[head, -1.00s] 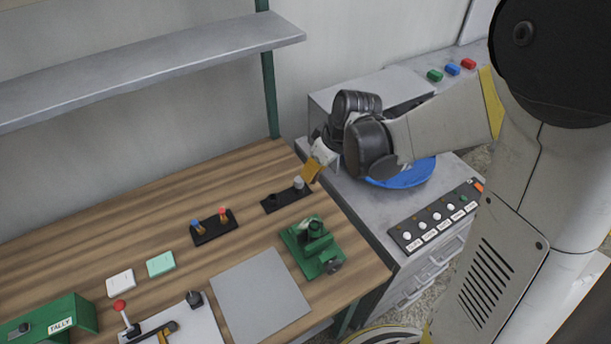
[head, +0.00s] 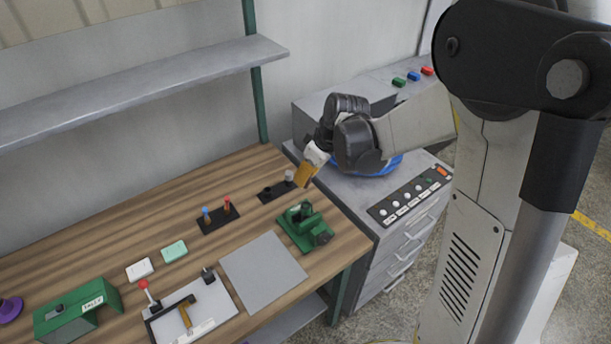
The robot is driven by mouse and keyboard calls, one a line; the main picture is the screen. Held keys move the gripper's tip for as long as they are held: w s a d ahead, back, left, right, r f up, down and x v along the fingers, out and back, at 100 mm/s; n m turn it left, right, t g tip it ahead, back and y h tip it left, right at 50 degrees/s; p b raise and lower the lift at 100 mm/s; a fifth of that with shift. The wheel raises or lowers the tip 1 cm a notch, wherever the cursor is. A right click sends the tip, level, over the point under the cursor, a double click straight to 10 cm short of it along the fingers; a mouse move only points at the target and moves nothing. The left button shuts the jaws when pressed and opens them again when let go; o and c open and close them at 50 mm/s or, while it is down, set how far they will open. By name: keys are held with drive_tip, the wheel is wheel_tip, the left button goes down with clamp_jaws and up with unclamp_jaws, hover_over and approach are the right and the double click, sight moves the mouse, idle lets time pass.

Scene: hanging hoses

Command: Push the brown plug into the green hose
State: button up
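My gripper (head: 303,180) is at the far right end of the wooden bench, pointing down and left. Its end shows as a white part with a flat amber-brown piece below it. I cannot tell whether that piece is a finger or something held, nor whether the fingers are open. It is just right of a black holder (head: 268,194) with a grey peg (head: 289,176), apparently above the bench. I cannot make out a brown plug for certain. No green hose shows in the head view.
A green vise (head: 304,228), a grey mat (head: 262,272), a black holder with blue- and red-topped pegs (head: 217,219) and a green TALLY box (head: 79,309) are on the bench. A grey cabinet (head: 404,232) with a row of buttons adjoins it. A shelf (head: 150,88) hangs above.

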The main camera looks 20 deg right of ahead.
drive_tip(key=b, duration=0.5)
hover_over(303, 202)
drive_tip(key=s, duration=0.1)
drive_tip(key=shift+d+f, duration=0.2)
drive_tip(key=shift+f, duration=2.7)
drive_tip(key=shift+f+b, duration=0.15)
drive_tip(key=shift+b, duration=0.15)
drive_tip(key=shift+f, duration=0.35)
drive_tip(key=shift+f+b, duration=1.35)
drive_tip(key=shift+b, duration=0.1)
drive_tip(key=o, duration=1)
drive_tip(key=shift+r, duration=0.1)
drive_tip(key=v, duration=1.2)
